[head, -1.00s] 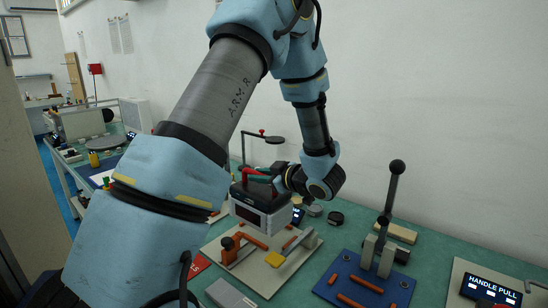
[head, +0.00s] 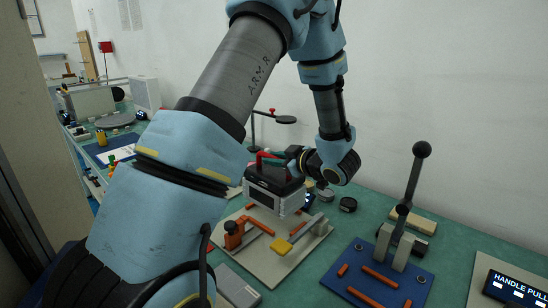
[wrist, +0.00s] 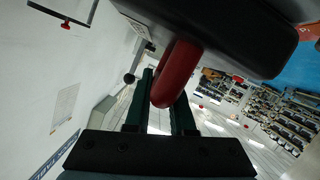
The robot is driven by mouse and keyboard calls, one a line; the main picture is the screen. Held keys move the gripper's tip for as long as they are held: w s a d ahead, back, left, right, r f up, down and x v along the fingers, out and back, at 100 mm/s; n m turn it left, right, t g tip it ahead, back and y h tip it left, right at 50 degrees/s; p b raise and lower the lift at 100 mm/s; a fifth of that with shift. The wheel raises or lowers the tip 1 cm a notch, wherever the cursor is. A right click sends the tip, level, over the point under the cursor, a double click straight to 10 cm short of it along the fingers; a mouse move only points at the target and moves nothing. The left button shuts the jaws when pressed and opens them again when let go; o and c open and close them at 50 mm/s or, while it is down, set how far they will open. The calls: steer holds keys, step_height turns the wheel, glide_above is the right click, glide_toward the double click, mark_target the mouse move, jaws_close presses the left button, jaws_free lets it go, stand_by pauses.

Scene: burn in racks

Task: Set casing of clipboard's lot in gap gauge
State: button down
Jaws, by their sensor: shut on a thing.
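A dark-topped casing with a light grey front and a dark window (head: 272,194) hangs from its red handle (head: 268,157). My gripper (head: 280,160) is shut on that handle. In the wrist view the red handle (wrist: 177,72) lies between my green fingers, and the black casing top (wrist: 225,35) fills the upper part. The casing is upright over the rear part of a beige plate fixture (head: 270,270) with an orange clamp (head: 235,235), orange bars and a yellow pad (head: 281,247). A gap between casing and plate seems to show. No label names this fixture as the gap gauge.
A "HANDLE PULL" display (head: 512,289) is at the lower right. A grey block (head: 237,287) lies in front. Another bench at left holds a white sheet (head: 117,152) on blue.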

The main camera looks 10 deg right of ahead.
mark_target(275, 177)
steer(key=shift+f+b, duration=1.95)
steer(key=shift+f, duration=1)
steer(key=shift+d, duration=0.2)
steer(key=shift+f, duration=0.1)
steer(key=c, duration=0.7)
jaws_free()
steer(key=shift+s+f, duration=0.1)
